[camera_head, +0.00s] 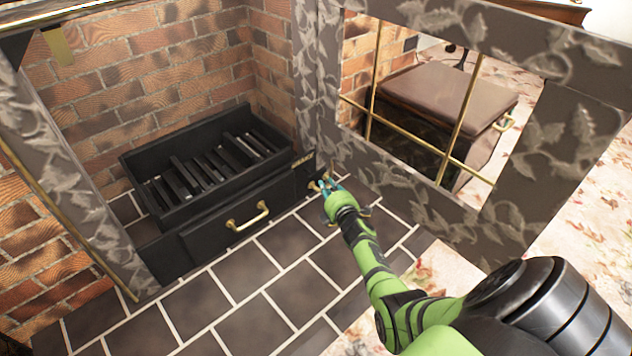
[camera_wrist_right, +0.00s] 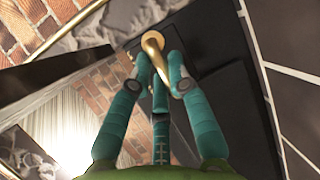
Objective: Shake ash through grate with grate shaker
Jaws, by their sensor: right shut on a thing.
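The black grate (camera_head: 207,170) with its dark bars sits inside the brick fireplace. Below it is a black drawer front with a brass handle (camera_head: 248,216). The grate shaker, a small brass knob or lever (camera_head: 316,185), is at the right end of the black unit, low by the fireplace opening. My right gripper (camera_head: 327,187) is at this brass piece. In the right wrist view the teal fingers (camera_wrist_right: 162,77) are shut on the curved brass shaker (camera_wrist_right: 155,48), one on each side. Its lower end is partly hidden by the fingers. My left gripper is not in view.
An open patterned fireplace door (camera_head: 490,215) with brass-barred glass stands to the right, close to my right arm. A brown chest (camera_head: 445,95) shows through it. Dark tiles (camera_head: 240,280) in front of the drawer are clear.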

